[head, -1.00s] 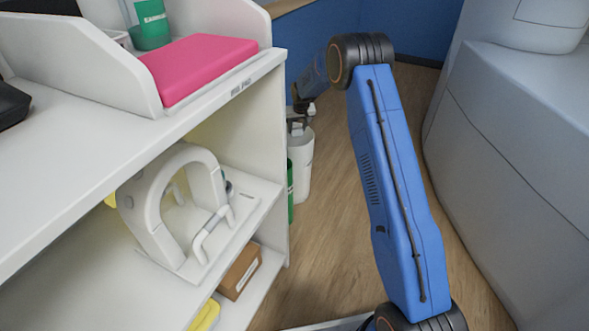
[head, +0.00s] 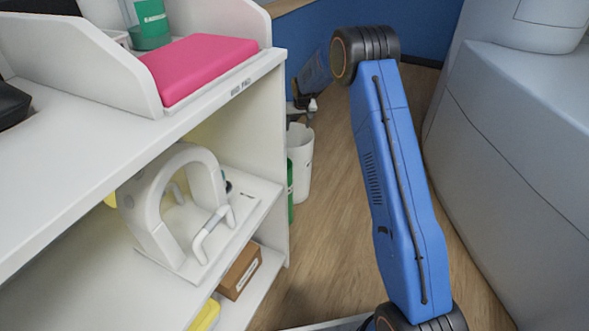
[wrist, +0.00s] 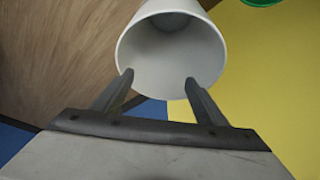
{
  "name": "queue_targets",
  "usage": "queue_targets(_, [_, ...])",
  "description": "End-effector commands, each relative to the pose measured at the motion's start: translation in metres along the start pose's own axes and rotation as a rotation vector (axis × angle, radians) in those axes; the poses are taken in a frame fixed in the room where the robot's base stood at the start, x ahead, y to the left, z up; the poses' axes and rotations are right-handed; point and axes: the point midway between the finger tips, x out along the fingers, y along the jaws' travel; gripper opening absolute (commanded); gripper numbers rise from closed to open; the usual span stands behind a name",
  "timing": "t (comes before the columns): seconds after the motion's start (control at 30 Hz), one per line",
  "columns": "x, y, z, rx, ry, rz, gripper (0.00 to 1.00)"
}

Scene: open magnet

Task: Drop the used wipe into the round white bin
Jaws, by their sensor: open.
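The round white bin (head: 301,165) stands upright on the floor just past the end of the shelf unit. In the wrist view the bin (wrist: 198,60) shows its open mouth and pale inner wall, with a darker patch deep inside that I cannot make out. My gripper (wrist: 158,82) is open, with its two fingers apart and nothing visible between them. The fingertips overlap the near side of the bin's mouth in that view. In the head view my gripper (head: 303,110) is small and hangs just above the bin. I see no wipe in either view.
A green container (head: 290,190) stands beside the bin, partly behind the white shelf unit (head: 268,130). A pink pad (head: 200,68) lies on its top. A white ring-shaped device (head: 180,205) sits on a shelf. A large grey body (head: 510,150) bounds the right; wood floor lies between.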

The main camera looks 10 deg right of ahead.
Motion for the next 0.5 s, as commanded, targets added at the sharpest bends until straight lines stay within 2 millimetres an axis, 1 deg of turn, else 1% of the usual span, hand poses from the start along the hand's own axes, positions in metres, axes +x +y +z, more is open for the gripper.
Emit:
queue_targets(0.03, [-0.012, 0.000, -0.001, 0.000, 0.003, 0.000, 0.66])
queue_targets(0.5, [-0.105, 0.000, -0.001, 0.000, 0.002, 0.000, 0.66])
